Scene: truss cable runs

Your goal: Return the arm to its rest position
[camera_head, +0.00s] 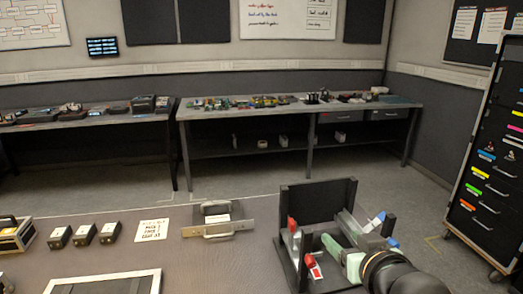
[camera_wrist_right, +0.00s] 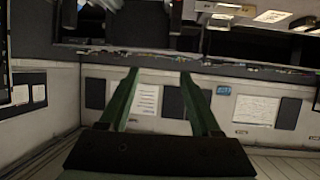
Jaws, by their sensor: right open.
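My right arm comes in at the bottom right of the head view. Its right gripper (camera_head: 333,226) has pale green fingers and overlaps a dark frame (camera_head: 318,192) on the table; I cannot tell whether they touch. In the right wrist view the gripper (camera_wrist_right: 158,76) is open, its two green fingers apart with nothing between them. Red clips (camera_head: 312,266) and blue-tipped pieces (camera_head: 374,222) show at the frame. Part of the frame is hidden behind my arm. My left gripper is not in view.
On the near table (camera_head: 215,268) are a metal piece with a handle (camera_head: 218,230), several small dark blocks (camera_head: 84,234), a note card (camera_head: 153,230) and a framed board (camera_head: 105,284). A workbench (camera_head: 250,112) stands behind, a dark cabinet (camera_head: 488,190) at right. Floor between is clear.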

